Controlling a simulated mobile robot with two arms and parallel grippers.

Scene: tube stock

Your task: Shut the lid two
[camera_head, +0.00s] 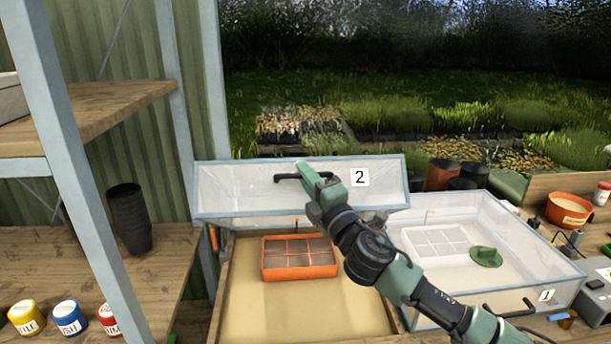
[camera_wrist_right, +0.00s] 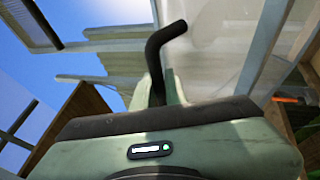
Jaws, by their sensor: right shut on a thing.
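Lid two (camera_head: 240,189) is a clear panel in a grey frame, marked with a "2" label. It stands raised and tilted over the left cold frame (camera_head: 245,262). Its black handle (camera_head: 287,179) is near the middle of the panel. My right gripper (camera_head: 308,174) is at the handle and shut on it. Inside the open frame an orange tray (camera_head: 298,273) with compartments sits on sandy ground. My left gripper is not in view.
A second clear-lidded frame (camera_head: 548,250), marked "1", stands at the right, with a white tray (camera_head: 435,240) and a green object (camera_head: 486,256) seen there. Shelving with a metal post (camera_head: 70,170) and black pots (camera_head: 128,215) stands at the left. An orange pot (camera_head: 568,208) is far right.

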